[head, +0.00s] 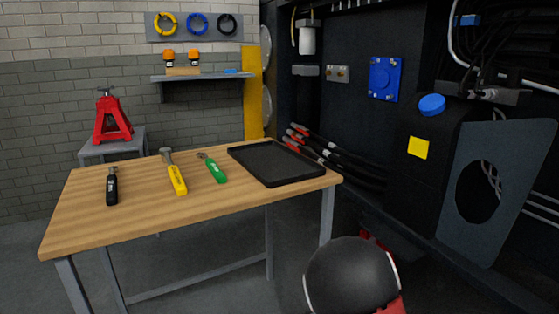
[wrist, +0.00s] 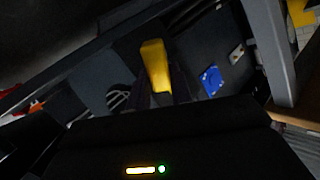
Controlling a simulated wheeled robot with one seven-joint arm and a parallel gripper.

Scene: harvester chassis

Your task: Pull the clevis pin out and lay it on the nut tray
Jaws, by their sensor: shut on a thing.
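The nut tray (head: 278,161) is a shallow dark tray lying flat at the right end of the wooden workbench in the head view. It looks empty. In the wrist view a yellow rounded piece (wrist: 155,65) stands up from between my dark fingers; I take it to be the grip of the clevis pin. My gripper (wrist: 163,94) is shut on it. The rest of the pin is hidden by the fingers and the dark wrist. The head view does not show my gripper.
The workbench (head: 130,222) also bears a black-handled tool (head: 112,186), a yellow-handled hammer (head: 174,172) and a green-handled tool (head: 212,168), left of the tray. The dark chassis, with a blue plate (head: 384,79) and a holed grey panel (head: 497,190), stands right of the bench.

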